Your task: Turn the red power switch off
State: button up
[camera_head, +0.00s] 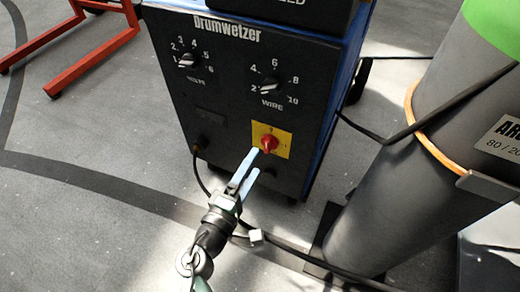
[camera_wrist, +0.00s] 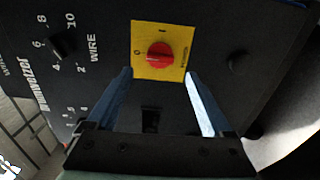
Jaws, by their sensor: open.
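The red power switch (camera_head: 269,143) is a round red knob on a yellow square plate (camera_head: 285,137), low on the front of the dark welder cabinet (camera_head: 230,110). In the wrist view the red switch (camera_wrist: 159,55) sits centrally on its yellow plate (camera_wrist: 143,32), beyond the fingertips. Marks show around the knob, one at the top and one at the left. My gripper (camera_head: 249,163) is open, with its two pale blue fingers pointing at the switch. In the wrist view my gripper (camera_wrist: 160,72) has the knob between the finger lines. The fingers look apart from the knob.
The volts dial (camera_head: 188,60) and wire dial (camera_head: 271,86) are above the switch. A grey gas cylinder (camera_head: 410,190) with an orange band stands at right. Cables (camera_head: 290,250) lie on the floor. A red frame (camera_head: 75,70) stands at left.

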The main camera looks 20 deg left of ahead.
jog(key=s+p, duration=0.1)
jog(key=s, duration=0.6)
jog(key=shift+s+a, duration=0.15)
